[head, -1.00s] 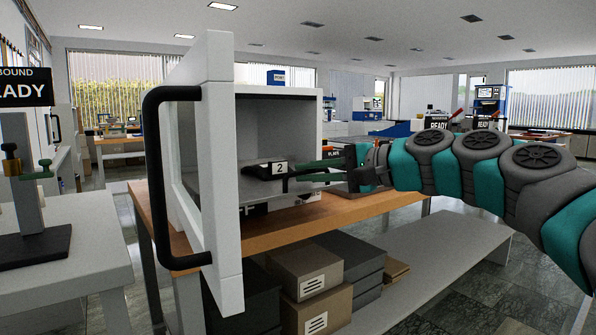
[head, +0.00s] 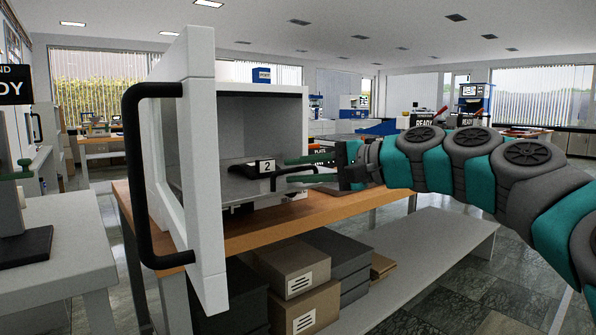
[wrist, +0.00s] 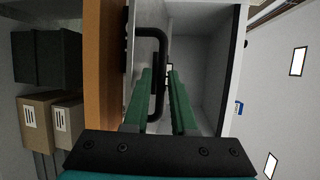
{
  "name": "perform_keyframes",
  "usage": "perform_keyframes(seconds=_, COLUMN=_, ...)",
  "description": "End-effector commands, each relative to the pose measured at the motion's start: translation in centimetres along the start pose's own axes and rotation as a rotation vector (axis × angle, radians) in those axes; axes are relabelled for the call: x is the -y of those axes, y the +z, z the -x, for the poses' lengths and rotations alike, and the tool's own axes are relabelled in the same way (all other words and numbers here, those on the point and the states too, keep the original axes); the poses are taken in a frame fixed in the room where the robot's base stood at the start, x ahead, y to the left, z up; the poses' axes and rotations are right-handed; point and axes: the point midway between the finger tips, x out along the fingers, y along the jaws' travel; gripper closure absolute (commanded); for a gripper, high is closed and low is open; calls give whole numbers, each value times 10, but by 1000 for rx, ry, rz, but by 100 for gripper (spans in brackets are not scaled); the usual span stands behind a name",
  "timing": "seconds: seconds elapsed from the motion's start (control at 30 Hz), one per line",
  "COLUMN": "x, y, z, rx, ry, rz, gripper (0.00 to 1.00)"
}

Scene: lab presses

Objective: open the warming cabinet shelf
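The warming cabinet (head: 298,112) is a light grey box on a wooden bench, with its thick white door (head: 203,170) swung open toward me. Inside is a grey shelf (head: 236,187) with a label "2" and a black bar handle (head: 296,178). The handle also shows in the wrist view (wrist: 161,55). My gripper (head: 290,164) is at the handle, in front of the cabinet opening. In the wrist view its green fingers (wrist: 160,73) stand apart, with the handle bar between them. I see a gap beside the bar; whether one finger touches it I cannot tell.
The door's large black handle (head: 140,175) sticks out at the left. Boxes (head: 290,270) stand on the lower shelf under the bench (head: 270,235). A white table (head: 60,235) with a press stands at the left. Open floor shows at the lower right.

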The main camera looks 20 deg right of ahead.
Motion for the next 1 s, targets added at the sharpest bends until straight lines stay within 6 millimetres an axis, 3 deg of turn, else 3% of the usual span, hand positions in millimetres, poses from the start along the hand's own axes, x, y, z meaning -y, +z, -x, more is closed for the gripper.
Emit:
perform_keyframes(seconds=0.5, x=0, y=0, z=70, rx=-2, ry=-1, rz=1, gripper=75)
perform_keyframes(seconds=1.0, x=0, y=0, z=74, rx=0, ry=1, rz=0, gripper=75)
